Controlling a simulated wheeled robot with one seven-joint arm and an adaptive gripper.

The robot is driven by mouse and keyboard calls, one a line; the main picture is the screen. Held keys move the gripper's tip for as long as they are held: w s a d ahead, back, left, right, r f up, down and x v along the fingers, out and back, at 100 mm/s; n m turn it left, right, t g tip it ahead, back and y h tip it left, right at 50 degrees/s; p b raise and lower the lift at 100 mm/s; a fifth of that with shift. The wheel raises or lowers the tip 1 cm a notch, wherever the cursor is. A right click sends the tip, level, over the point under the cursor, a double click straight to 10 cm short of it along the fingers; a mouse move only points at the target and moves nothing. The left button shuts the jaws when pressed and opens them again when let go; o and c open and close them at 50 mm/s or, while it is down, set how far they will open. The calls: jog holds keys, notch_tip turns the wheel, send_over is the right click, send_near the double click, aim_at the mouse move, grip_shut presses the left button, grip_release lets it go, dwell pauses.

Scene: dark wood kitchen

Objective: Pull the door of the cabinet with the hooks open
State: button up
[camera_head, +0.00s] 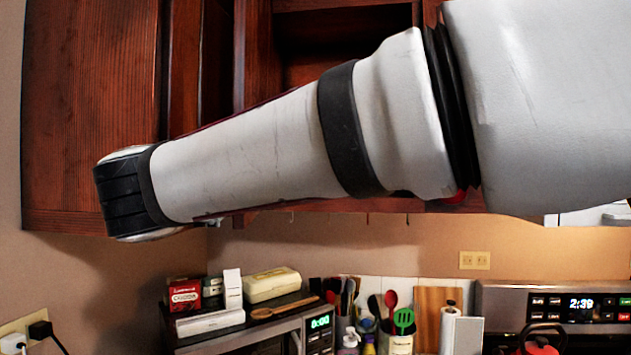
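The dark red-brown wooden cabinet (257,60) hangs on the wall, with several small hooks (368,218) under its bottom edge. A recess of the cabinet (345,62) shows open above my arm. A wide wooden panel (90,90) stands at the left, with a dark gap to its right; I cannot tell whether it is the door or a side panel. My white arm crosses in front of the cabinet from the right, and its black-banded joint overlaps the lower part of that panel. My gripper is not visible, and the arm hides much of the cabinet front.
Below are a microwave (318,335) with boxes on top, utensil holders (396,342), a cutting board (432,305) and a stove panel with a clock (570,303). A wall outlet (474,260) is at the right. The wall between cabinet and counter is mostly clear.

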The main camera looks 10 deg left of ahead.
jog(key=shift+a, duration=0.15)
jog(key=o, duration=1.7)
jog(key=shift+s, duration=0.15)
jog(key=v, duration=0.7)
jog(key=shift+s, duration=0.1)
